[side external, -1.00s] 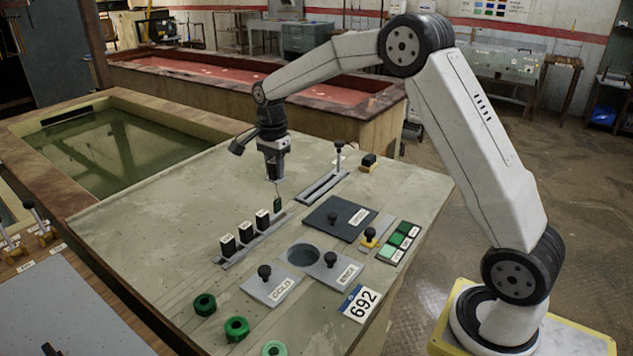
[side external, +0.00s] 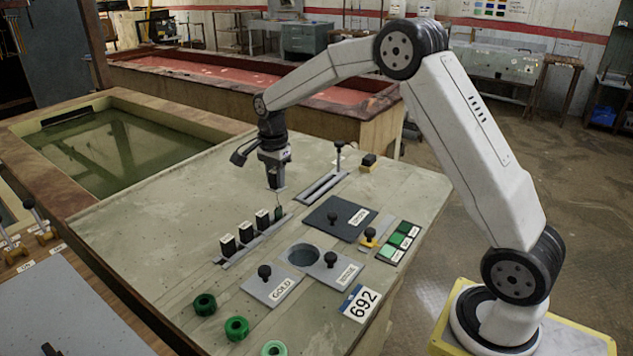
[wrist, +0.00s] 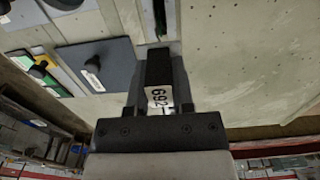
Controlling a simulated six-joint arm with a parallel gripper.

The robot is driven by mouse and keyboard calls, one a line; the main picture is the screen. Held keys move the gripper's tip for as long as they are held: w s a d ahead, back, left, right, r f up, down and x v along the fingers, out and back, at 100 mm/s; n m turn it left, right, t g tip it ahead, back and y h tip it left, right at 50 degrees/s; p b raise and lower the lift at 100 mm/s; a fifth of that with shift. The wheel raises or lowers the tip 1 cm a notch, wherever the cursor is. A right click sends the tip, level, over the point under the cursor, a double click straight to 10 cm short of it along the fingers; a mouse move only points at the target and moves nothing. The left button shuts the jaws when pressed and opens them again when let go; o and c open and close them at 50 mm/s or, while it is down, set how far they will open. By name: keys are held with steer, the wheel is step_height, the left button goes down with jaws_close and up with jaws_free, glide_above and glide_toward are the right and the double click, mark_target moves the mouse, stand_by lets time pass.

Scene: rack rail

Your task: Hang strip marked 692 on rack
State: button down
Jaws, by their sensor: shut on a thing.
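My gripper (side external: 275,184) is shut on a strip and points down over the table. The strip hangs below it on a thin wire and ends in a dark green piece (side external: 279,213). In the wrist view a white label reading 692 (wrist: 158,97) shows between the fingers of my gripper (wrist: 157,85). The rack rail (side external: 237,255) is a low grey bar with several black, white-topped blocks (side external: 245,232) on it. The green piece is at the rail's right end, beside the nearest block. I cannot tell whether it touches the rail.
A slotted track with a lever (side external: 323,187) stands right of my gripper. A dark plate with a knob (side external: 330,222) is to the right and nearer. A 692 card (side external: 361,303) lies at the front edge. Green rings (side external: 204,304) lie front left. The table's left back is clear.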

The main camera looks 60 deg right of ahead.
mark_target(278, 207)
steer(key=shift+f, duration=4.45)
steer(key=shift+c, duration=2)
jaws_free()
steer(key=shift+r, duration=0.1)
steer(key=shift+r, duration=3.4)
steer(key=shift+s, duration=0.1)
